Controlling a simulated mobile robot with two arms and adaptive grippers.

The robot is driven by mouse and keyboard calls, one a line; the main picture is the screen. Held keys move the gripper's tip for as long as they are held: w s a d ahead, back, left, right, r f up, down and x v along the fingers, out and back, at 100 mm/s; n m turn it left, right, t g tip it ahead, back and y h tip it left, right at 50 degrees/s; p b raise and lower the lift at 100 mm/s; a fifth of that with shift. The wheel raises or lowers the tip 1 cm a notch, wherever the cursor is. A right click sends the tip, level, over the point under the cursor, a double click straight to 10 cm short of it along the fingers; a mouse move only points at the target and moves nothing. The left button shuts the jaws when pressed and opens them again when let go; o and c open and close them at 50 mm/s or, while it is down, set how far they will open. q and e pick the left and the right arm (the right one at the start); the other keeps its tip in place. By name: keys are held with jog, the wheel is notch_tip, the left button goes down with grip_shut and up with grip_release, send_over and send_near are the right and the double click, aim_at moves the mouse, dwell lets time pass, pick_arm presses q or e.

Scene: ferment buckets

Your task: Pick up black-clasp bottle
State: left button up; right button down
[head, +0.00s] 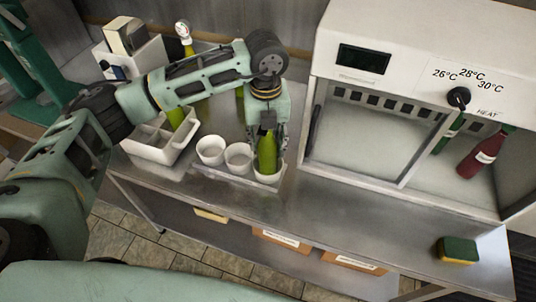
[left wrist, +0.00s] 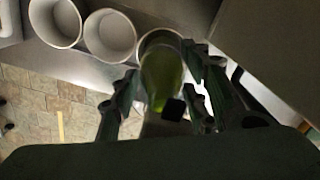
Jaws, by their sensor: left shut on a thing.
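A green bottle (head: 267,153) stands roughly upright in my left gripper (head: 267,135), which is shut on it. In the left wrist view the green bottle (left wrist: 160,72) sits between the two fingers of my left gripper (left wrist: 160,95), with a black piece (left wrist: 173,109) at its near end. The bottle's lower end is at the rightmost of three white cups (head: 268,179); I cannot tell whether it is inside or just above the rim. The gripper hides the bottle's top in the head view. My right gripper is not in view.
Two more white cups (head: 210,150) stand left of the bottle. A white divided crate (head: 150,152) is further left, with green glass (head: 176,117) by it. A white cabinet (head: 345,20) stands right, holding a red bottle (head: 482,155) and a green one. A sponge (head: 457,250) lies front right.

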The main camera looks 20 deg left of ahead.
pick_arm(q)
grip_shut()
jog(key=shift+r, duration=0.15)
